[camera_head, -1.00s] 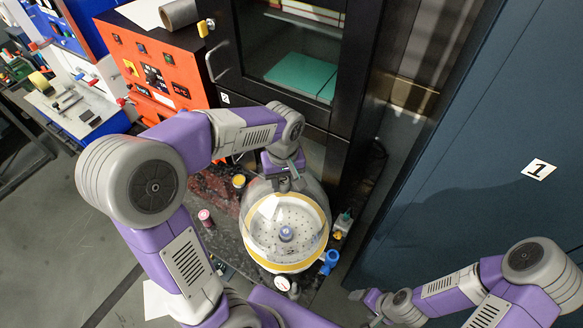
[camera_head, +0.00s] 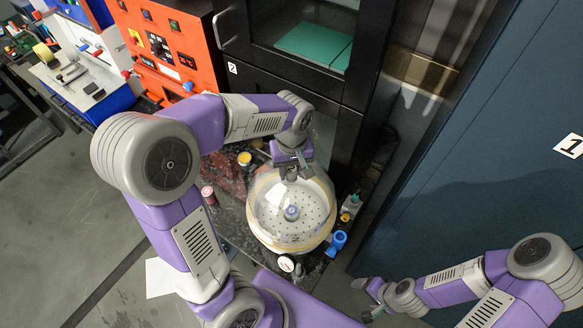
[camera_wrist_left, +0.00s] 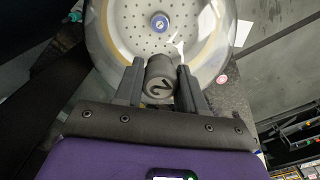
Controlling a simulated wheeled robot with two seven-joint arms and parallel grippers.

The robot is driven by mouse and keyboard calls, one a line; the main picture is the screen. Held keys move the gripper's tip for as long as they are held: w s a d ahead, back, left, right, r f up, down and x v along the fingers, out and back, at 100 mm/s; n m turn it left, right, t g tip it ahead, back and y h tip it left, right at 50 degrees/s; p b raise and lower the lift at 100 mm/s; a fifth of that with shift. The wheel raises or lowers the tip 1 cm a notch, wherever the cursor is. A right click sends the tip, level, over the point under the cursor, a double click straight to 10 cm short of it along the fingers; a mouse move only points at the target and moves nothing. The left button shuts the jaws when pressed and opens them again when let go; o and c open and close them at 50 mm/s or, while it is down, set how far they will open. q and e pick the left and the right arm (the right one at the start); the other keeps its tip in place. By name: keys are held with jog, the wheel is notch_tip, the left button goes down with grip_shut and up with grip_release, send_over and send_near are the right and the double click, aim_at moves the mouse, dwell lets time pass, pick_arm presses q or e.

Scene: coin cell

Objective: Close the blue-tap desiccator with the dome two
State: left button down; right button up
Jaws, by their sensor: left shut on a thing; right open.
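The clear dome two (camera_head: 322,188) is over the round desiccator base (camera_head: 262,236), which has a pale yellow rim and a blue tap (camera_head: 337,243) at its right. My left gripper (camera_head: 291,171) is shut on the dome's dark knob; the knob (camera_wrist_left: 159,76), marked 2, shows between its fingers (camera_wrist_left: 160,88) in the left wrist view. Through the dome I see a perforated plate (camera_head: 275,220) with a small blue-topped item (camera_head: 291,212) at its middle. The dome looks nearly centred; whether it touches the rim I cannot tell. My right gripper (camera_head: 369,300) is open and empty, low at the right.
A gauge (camera_head: 287,263) sits at the base's front. A pink-capped vial (camera_head: 207,193) and a yellow-topped jar (camera_head: 244,158) stand to the left on the dark bench. Small bottles (camera_head: 350,206) stand close on the right. A black cabinet (camera_head: 300,85) is behind.

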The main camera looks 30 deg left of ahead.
pick_arm(q)
jog(key=shift+f+b, duration=0.45)
jog(key=shift+f, duration=0.1)
dwell(0.4)
jog(key=c, duration=0.6)
grip_release()
notch_tip(320, 180, up, 8)
jog(key=shift+f, duration=0.2)
